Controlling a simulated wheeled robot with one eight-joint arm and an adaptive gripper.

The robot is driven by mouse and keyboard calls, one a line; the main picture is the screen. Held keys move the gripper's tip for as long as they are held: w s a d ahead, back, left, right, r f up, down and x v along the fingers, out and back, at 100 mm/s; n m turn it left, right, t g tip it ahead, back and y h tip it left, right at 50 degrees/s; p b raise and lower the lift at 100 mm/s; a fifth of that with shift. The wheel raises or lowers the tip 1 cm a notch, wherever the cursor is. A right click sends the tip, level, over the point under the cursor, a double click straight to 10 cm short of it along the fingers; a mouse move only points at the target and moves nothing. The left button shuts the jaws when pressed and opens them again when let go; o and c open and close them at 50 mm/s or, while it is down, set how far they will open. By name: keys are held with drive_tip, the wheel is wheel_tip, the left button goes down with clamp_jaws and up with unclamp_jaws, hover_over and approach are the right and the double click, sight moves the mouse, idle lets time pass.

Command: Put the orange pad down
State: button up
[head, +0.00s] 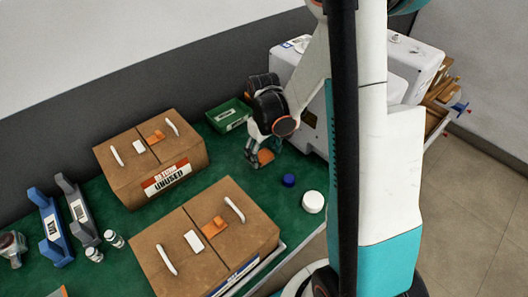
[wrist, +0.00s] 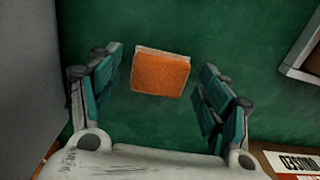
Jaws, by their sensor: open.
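The orange pad (wrist: 161,75) lies flat on the green work surface (wrist: 180,25), between and a little beyond my open fingers in the wrist view. In the head view the orange pad (head: 265,157) shows beside my fingertips, partly covered by them. My gripper (wrist: 160,100) is open, with a gap between each finger and the pad. In the head view my gripper (head: 257,157) points down near the white machine.
Two brown boxes (head: 185,170) (head: 262,232) with handles stand left and in front. A green tray (head: 228,112) is behind my gripper, and a white machine (head: 285,62) is close on the right. A blue cap (head: 289,180) and a white lid (head: 313,202) lie nearby.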

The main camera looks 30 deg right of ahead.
wheel_tip(320, 180, up, 12)
drive_tip(key=p, duration=0.4)
idle(0.4)
wheel_tip(320, 180, up, 9)
drive_tip(key=t, duration=0.3)
hover_over(264, 155)
drive_tip(key=s+a, duration=0.5)
drive_tip(key=s+a+r+m+t, duration=0.2)
drive_tip(key=s+a+r+t, duration=0.2)
drive_tip(key=s, duration=0.5)
drive_tip(key=shift+a+r, duration=0.7)
drive_tip(key=shift+r, duration=0.05)
drive_tip(key=shift+o, duration=0.5)
